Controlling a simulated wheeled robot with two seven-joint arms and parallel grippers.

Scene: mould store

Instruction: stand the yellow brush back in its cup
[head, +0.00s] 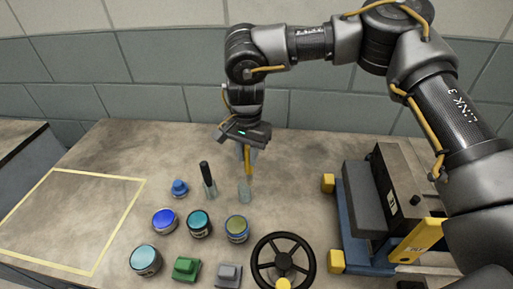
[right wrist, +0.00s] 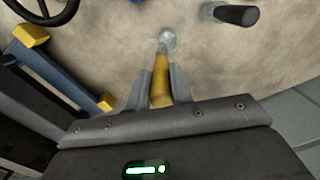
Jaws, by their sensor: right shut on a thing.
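My right gripper (head: 246,154) points down over the table and is shut on the yellow brush (head: 249,163). In the right wrist view the yellow brush (right wrist: 159,88) runs out from between the two fingers (right wrist: 160,88). A small pale grey cup (head: 245,193) stands right below the brush; it also shows at the brush's far end in the right wrist view (right wrist: 168,41). I cannot tell whether the brush tip is inside the cup or just above it. My left gripper is not in view.
A black-handled tool (head: 205,174) stands in a similar cup just left. A blue knob-shaped thing (head: 180,188), several round jars (head: 199,223), a green block (head: 186,268) and a grey block (head: 229,275) lie nearer. A black handwheel (head: 283,240) and blue-framed machine (head: 352,225) stand right.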

